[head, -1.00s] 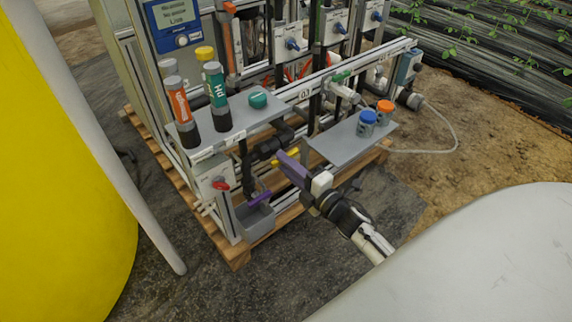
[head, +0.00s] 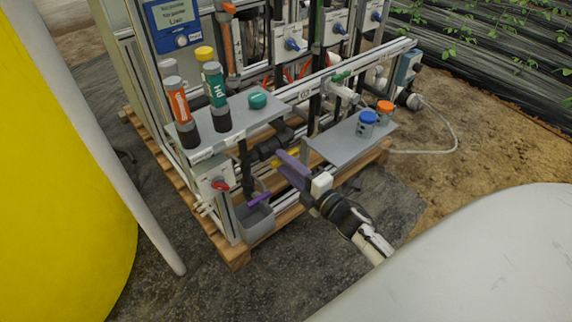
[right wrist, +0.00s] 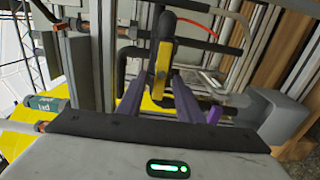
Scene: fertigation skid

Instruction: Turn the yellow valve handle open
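The yellow valve handle (head: 280,162) sits low at the front of the skid, by a black pipe and valve body (head: 268,148). In the head view it is partly hidden behind my right gripper's purple fingers (head: 294,170). In the right wrist view the handle (right wrist: 161,72) stands between the two fingers of my right gripper (right wrist: 160,96). The fingers are apart, with a gap to the handle on both sides, so the gripper looks open around it. Contact is not clear. My left gripper is out of view.
A grey shelf (head: 345,148) with blue-capped and orange-capped bottles is close above the right gripper. Another shelf (head: 235,132) holds an orange and a green-labelled tube. A grey bin (head: 257,222) with a purple item (head: 259,198) is below left. A wooden pallet (head: 237,256) lies underneath.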

